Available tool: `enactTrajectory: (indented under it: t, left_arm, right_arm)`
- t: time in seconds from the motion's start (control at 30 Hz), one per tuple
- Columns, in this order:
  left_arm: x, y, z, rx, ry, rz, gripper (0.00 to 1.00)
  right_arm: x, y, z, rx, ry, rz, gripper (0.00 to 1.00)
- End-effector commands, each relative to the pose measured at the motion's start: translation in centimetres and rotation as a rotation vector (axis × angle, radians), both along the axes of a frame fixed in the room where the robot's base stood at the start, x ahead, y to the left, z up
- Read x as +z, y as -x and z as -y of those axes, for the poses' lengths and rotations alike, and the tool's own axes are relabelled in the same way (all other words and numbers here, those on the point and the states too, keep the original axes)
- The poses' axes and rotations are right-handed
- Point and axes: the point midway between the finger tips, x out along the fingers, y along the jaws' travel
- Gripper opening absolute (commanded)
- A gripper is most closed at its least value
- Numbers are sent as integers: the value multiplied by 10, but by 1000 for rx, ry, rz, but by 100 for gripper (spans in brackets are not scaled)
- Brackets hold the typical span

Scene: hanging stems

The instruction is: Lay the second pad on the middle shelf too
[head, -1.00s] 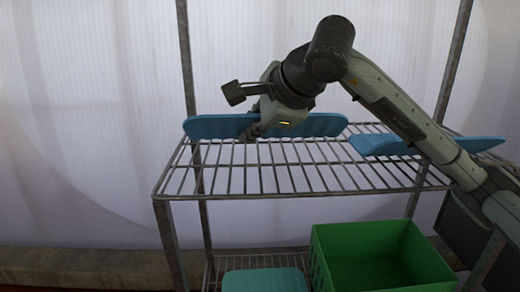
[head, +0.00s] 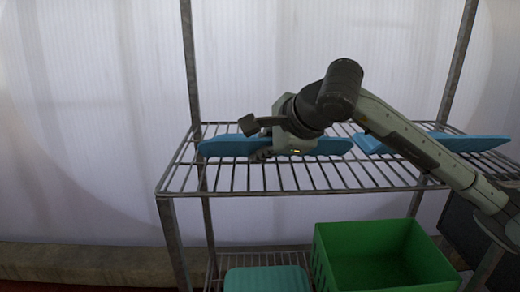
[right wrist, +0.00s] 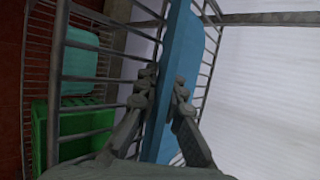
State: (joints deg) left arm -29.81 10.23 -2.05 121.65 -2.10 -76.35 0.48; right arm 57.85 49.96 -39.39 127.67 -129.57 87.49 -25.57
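My right gripper (head: 264,151) is over the left half of the wire shelf (head: 300,180), shut on a blue pad (head: 225,147). In the right wrist view the fingers (right wrist: 162,90) lie on either side of the pad (right wrist: 184,45). The pad is low over the shelf wires, near level; I cannot tell if all of it touches them. A second blue pad (head: 475,142) lies at the right of the same shelf, partly hidden behind my right arm. My left gripper is not in view.
A green crate (head: 385,258) stands below on the lower level. A teal pad (head: 266,280) lies left of it. Metal posts (head: 190,70) rise at the rack's corners. A pale ribbed wall is behind. The shelf's front strip is bare.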

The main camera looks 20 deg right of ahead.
Motion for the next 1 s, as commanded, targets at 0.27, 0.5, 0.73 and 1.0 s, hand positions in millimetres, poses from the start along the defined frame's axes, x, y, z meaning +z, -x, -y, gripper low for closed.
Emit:
enactTrajectory:
  t: [0.27,0.5,0.73,1.0]
  left_arm:
    - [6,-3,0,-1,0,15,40]
    - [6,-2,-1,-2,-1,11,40]
    - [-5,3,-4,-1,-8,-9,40]
    - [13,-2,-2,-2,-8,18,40]
  right_arm:
    - [0,0,0,0,0,0,27]
    - [4,0,0,0,0,0,27]
    - [29,29,8,0,1,5,27]
    - [66,70,19,-1,1,5,27]
